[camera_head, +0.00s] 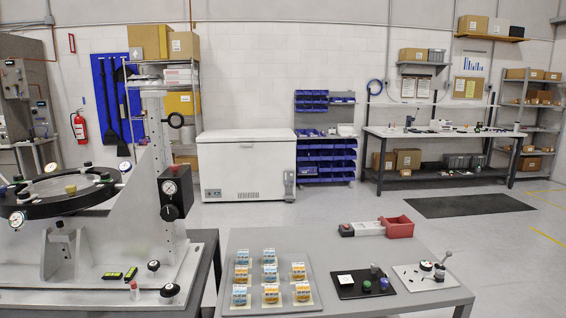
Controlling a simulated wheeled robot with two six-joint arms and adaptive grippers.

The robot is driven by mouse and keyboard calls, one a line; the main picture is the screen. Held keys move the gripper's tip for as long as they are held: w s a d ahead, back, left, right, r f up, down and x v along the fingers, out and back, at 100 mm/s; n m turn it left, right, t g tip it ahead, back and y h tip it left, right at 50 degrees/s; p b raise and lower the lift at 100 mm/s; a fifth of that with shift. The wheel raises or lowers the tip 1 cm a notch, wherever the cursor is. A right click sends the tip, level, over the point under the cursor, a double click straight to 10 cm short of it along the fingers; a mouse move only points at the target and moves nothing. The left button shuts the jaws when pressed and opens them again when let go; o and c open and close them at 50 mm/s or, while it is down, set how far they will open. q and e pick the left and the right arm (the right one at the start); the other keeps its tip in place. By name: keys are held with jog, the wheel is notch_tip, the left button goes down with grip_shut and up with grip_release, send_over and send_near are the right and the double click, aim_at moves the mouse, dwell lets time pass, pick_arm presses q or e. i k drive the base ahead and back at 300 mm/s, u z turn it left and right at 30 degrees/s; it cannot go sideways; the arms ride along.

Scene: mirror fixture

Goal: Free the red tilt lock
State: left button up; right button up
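The mirror fixture (120,225) stands at the left on a dark bench. Its round mirror in a black ring (75,187) is tipped toward me, with gauges and small knobs around the rim. A black gauge box (174,192) is on the upright column. A small pale piece with a reddish top (134,290) stands at the front of the base plate, beside a black knob (169,291). Neither of my grippers is in view.
A grey table (240,245) at the front centre holds a tray of blue and orange boxes (312,290), a black plate with knobs (345,292), a white plate with levers (415,283) and a red bin (399,227). A gap separates it from the fixture bench. Floor behind is clear.

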aim_at(173, 167)
jog(key=z, duration=0.7)
jog(key=i, duration=1.65)
jog(key=u, duration=0.25)
